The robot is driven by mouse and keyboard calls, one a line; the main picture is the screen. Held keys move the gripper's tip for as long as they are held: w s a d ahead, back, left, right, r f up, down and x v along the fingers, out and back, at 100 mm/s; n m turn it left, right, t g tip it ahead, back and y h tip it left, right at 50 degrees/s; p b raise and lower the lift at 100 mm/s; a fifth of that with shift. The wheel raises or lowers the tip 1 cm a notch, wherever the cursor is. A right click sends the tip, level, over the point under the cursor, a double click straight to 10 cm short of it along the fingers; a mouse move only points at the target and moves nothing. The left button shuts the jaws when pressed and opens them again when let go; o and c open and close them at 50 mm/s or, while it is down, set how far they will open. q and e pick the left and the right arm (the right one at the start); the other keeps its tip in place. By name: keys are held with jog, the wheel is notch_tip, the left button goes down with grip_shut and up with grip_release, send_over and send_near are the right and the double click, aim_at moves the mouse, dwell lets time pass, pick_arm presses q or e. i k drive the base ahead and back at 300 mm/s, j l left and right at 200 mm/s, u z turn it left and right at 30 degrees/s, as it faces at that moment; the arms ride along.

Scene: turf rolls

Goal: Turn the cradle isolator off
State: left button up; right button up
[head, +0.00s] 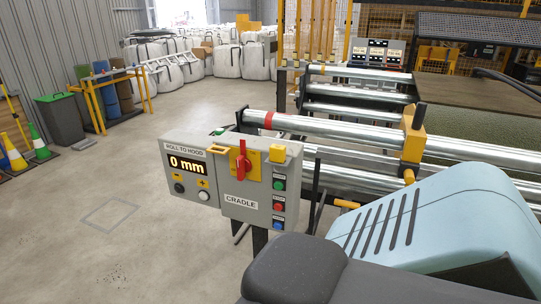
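The cradle isolator (241,163) is a red rotary handle on a yellow plate, on the front of a grey control box (182,143) left of centre in the head view. Its grip looks roughly upright. A "CRADLE" label (240,200) sits below it. The box also has a "0 mm" display (187,164), a black knob and a white button on its left part. A green button (279,184), a red button (278,207) and a blue button (278,223) run down its right side. Neither gripper shows; only rounded grey and pale blue parts, apparently mine, fill the lower right.
Steel rollers (340,131) with a yellow bracket (412,140) run behind and right of the box. Bare concrete floor (110,180) lies open to the left. A bin (62,120), cones (38,142) and white bulk bags (222,60) stand farther back.

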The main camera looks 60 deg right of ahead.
aim_at(243, 165)
jog(key=z, duration=1.65)
